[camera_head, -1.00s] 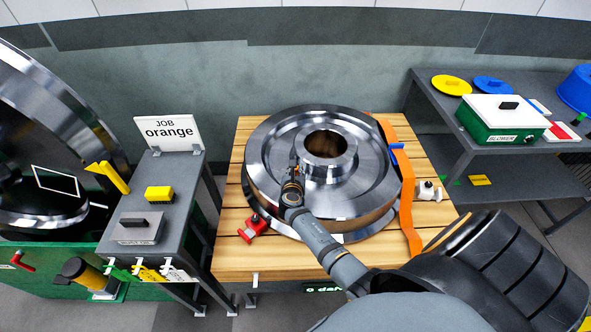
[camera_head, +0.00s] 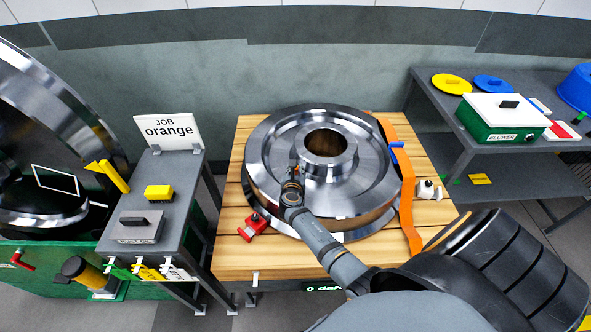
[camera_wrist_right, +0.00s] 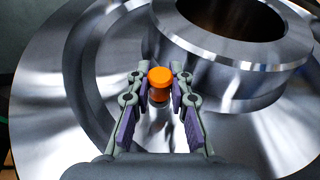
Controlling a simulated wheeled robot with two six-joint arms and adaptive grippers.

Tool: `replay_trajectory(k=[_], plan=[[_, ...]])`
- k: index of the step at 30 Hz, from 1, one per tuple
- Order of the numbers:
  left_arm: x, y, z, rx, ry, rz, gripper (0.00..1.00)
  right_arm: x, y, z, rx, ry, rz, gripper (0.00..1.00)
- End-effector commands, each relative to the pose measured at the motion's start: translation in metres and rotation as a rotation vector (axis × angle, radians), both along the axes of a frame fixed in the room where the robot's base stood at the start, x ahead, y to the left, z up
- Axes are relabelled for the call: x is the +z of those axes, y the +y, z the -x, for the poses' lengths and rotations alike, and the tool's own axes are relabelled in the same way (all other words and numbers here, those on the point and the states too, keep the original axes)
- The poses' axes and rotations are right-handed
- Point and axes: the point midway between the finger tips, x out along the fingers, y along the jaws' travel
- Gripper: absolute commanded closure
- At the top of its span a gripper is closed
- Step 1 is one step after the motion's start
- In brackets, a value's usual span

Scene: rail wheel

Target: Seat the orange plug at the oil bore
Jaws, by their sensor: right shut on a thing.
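The orange plug (camera_wrist_right: 159,78) sits between the fingertips of my right gripper (camera_wrist_right: 160,92) in the right wrist view. The gripper is shut on it, just above the wheel's inner face beside the hub. In the head view my right gripper (camera_head: 293,168) is over the wheel's web, left of the hub, and the plug is hidden there. The steel wheel (camera_head: 376,188) lies flat on the wooden table. Its hub (camera_head: 325,166) has a large central bore. The oil bore cannot be made out, and I cannot tell whether the plug touches the wheel. My left gripper does not show.
A red clamp-like item (camera_head: 251,229) and an orange strap (camera_head: 406,215) lie beside the wheel on the wooden table (camera_head: 250,262). A white fitting (camera_head: 428,190) is at right. The "JOB orange" sign (camera_head: 168,131) stands on the left bench. A blower box (camera_head: 500,118) is on the right shelf.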

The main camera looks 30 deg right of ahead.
Motion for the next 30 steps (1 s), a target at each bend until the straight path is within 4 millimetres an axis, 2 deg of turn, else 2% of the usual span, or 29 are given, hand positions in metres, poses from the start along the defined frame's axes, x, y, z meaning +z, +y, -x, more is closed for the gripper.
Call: replay_trajectory(k=[8, 16, 30], plan=[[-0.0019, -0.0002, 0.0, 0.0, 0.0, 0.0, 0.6, -0.0047, 0.0003, 0.0012, 0.0, 0.004, -0.003, 1.0], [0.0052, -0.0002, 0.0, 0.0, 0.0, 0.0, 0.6, -0.0009, 0.0005, 0.0019, -0.001, 0.006, -0.003, 1.0], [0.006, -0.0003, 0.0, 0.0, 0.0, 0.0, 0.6, 0.0007, -0.0002, 0.0001, 0.002, 0.002, -0.001, 1.0]])
